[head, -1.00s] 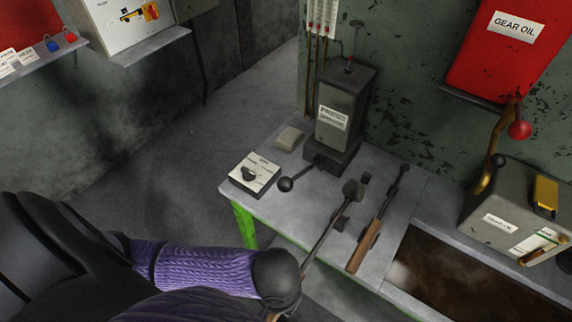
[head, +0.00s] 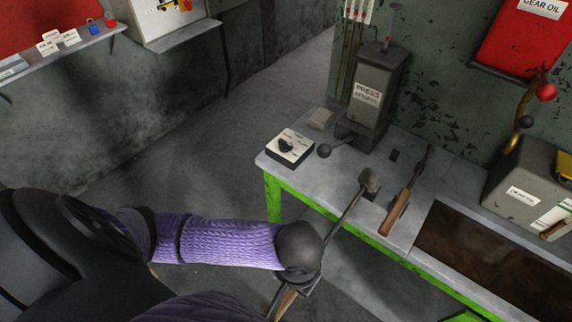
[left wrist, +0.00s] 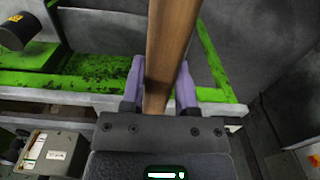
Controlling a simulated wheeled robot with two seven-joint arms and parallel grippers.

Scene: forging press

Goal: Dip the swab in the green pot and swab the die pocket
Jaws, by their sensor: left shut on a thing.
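In the left wrist view, the purple fingers (left wrist: 160,85) clasp the wooden handle (left wrist: 168,50) from both sides. The rod slants up to the right, with the head over the bench's front part; I cannot tell whether it touches. I cannot make out the green pot or the die pocket. My right gripper is not in view.
The green-framed bench (head: 325,182) carries a dial box (head: 289,147), a grey press control column (head: 378,95) and a second wooden-handled tool (head: 397,210). At right are a dark recessed trough (head: 485,250) and a labelled grey box (head: 525,185). Open floor lies left of the bench.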

